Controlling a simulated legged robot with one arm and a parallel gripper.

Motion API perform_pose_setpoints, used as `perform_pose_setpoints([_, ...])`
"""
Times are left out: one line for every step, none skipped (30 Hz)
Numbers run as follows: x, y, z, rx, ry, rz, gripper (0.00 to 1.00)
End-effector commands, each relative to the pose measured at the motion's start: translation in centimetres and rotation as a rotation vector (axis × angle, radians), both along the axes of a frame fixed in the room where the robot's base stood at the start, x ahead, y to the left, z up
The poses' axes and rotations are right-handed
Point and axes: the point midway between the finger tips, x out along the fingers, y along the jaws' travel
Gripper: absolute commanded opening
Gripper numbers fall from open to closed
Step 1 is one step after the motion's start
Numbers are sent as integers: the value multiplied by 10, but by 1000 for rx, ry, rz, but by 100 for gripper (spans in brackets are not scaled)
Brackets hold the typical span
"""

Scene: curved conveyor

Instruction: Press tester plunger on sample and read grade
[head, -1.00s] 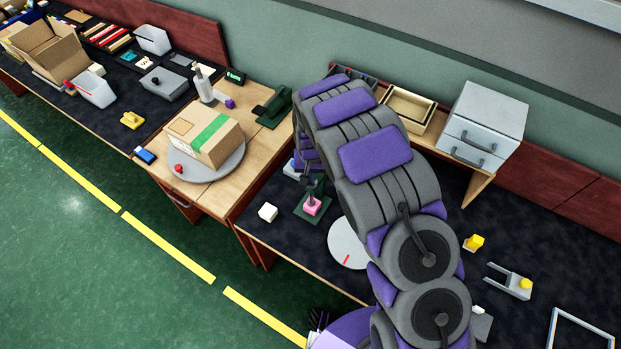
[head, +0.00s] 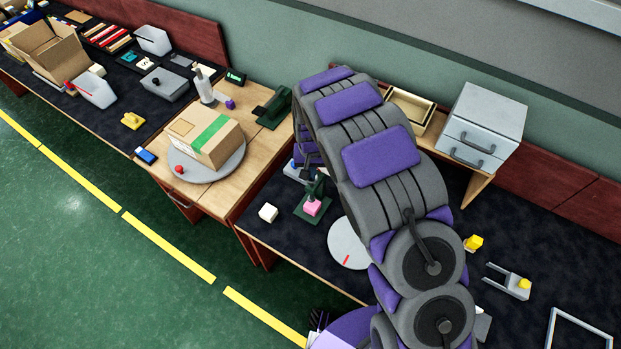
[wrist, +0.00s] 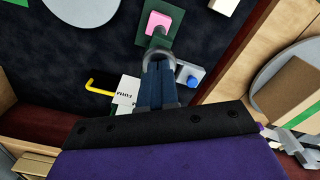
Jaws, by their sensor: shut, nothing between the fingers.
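The tester has a dark green base plate (head: 311,208) on the dark bench, with a pink sample block (head: 312,207) on it. A dark green upright stands beside the sample. In the wrist view the pink block (wrist: 158,22) and green plate (wrist: 148,39) are at the top centre, beyond my gripper. My gripper (wrist: 159,62) is shut, with nothing seen between its dark blue fingers. A grey rounded part (wrist: 158,53) shows at the fingertips; I cannot tell whether they touch it. No grade can be read.
A white block (head: 268,212) and grey disc (head: 343,243) flank the tester.

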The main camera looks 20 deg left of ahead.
Motion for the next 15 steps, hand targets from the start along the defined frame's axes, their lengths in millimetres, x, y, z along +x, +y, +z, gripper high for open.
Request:
perform_pose_setpoints([0,0,6,0,-1,0,0])
perform_pose_setpoints([0,0,8,0,0,0,0])
perform_pose_setpoints([0,0,12,0,0,0,0])
perform_pose_setpoints([0,0,15,0,0,0,0])
perform_pose_setpoints([0,0,17,0,0,0,0])
perform_pose_setpoints([0,0,21,0,0,0,0])
perform_pose_setpoints([0,0,23,0,0,0,0])
perform_pose_setpoints([0,0,26,0,0,0,0])
perform_pose_setpoints([0,0,29,0,0,0,0])
perform_pose_setpoints([0,0,32,0,-1,0,0])
perform_pose_setpoints([0,0,35,0,-1,0,0])
perform_pose_setpoints([0,0,38,0,-1,0,0])
perform_pose_setpoints([0,0,41,0,-2,0,0])
perform_pose_setpoints([1,0,44,0,-2,0,0])
perform_pose_setpoints([0,0,47,0,-2,0,0])
